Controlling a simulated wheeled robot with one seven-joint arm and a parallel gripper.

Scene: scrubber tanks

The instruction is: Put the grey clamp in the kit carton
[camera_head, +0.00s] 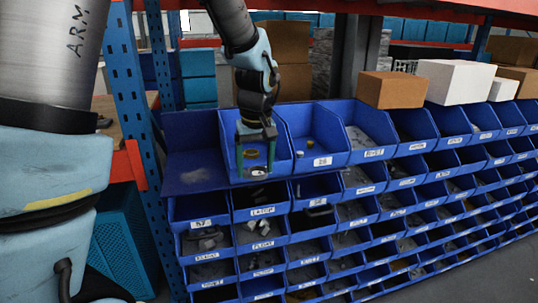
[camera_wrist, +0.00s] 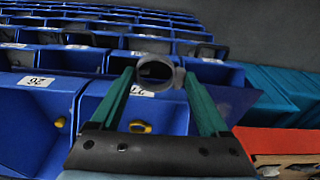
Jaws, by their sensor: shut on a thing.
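My gripper (camera_head: 257,168) is shut on the grey clamp (camera_head: 259,175), a short round ring held at the fingertips. In the head view it hangs in front of a top-row blue bin. In the wrist view my gripper (camera_wrist: 157,73) has its green fingers on both sides of the grey clamp (camera_wrist: 178,77), whose open hole faces the camera. The clamp is above the bins; whether it touches a bin edge is unclear. Several brown cartons show, including a closed-looking one (camera_head: 391,90) on the bins. I cannot tell which is the kit carton.
A rack of labelled blue bins (camera_head: 355,190) fills the middle and right. A yellow ring (camera_head: 251,154) lies in the bin behind my gripper. A white box (camera_head: 455,82) stands on top at right. A blue rack post (camera_head: 130,90) and an orange beam (camera_head: 128,165) are close at left.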

